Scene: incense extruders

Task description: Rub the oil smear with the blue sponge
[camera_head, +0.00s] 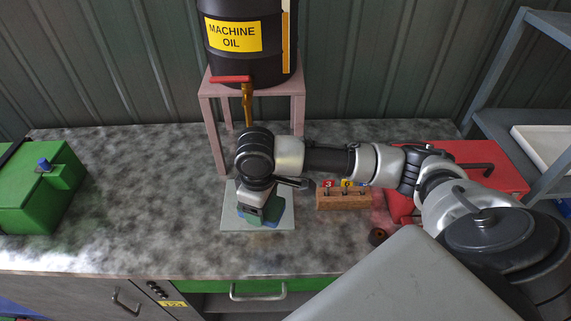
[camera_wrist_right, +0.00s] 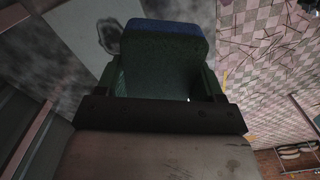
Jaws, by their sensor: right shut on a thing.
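My right gripper (camera_head: 252,217) reaches in from the right and points down over a pale grey-green plate (camera_head: 285,219) on the counter. It is shut on the blue sponge (camera_wrist_right: 168,29), which has a blue end and a green body between the fingers in the right wrist view. In the head view the sponge is mostly hidden under the gripper. A dark smear (camera_wrist_right: 108,38) shows on the pale plate (camera_wrist_right: 70,18) beside the sponge in the wrist view. I cannot tell whether the sponge touches the plate. My left gripper is not in view.
A black machine oil barrel (camera_head: 247,55) with a brass tap stands on a pink stand (camera_head: 208,105) behind the plate. A wooden block (camera_head: 343,200) and a red case (camera_head: 490,160) are to the right. A green box (camera_head: 40,200) is far left; the counter between is clear.

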